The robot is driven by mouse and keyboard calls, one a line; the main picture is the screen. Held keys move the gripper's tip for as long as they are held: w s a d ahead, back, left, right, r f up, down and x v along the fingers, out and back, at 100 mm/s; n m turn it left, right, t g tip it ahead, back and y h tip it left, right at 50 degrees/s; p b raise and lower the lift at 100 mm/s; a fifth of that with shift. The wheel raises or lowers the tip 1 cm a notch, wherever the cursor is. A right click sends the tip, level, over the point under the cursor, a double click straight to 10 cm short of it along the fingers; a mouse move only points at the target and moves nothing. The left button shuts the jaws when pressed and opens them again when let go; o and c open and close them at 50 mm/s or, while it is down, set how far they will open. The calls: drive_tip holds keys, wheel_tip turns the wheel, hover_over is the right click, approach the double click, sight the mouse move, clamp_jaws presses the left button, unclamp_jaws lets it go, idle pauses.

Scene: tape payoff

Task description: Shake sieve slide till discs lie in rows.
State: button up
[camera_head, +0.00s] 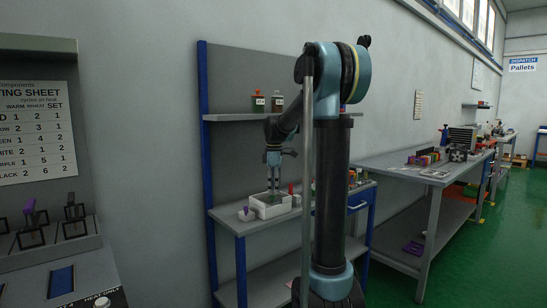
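My gripper (273,188) points straight down over a white open box (258,215) on the grey bench with blue legs. Its two thin fingers reach down into or just above the box. They look close together, but the view is too small to show whether they hold anything. A greenish patch shows inside the box below the fingertips. I cannot make out a sieve slide or separate discs. My arm column stands in front and hides part of the bench to the right.
A small white piece with a purple top (246,213) sits left of the box. Two bottles (260,104) stand on the shelf (240,117) above. A second bench (395,172) with coloured items stands to the right. Green floor (465,260) is clear at right.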

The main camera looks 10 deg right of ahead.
sight(274, 201)
wheel_tip(274, 201, up, 15)
drive_tip(key=shift+f, duration=0.15)
idle(0.4)
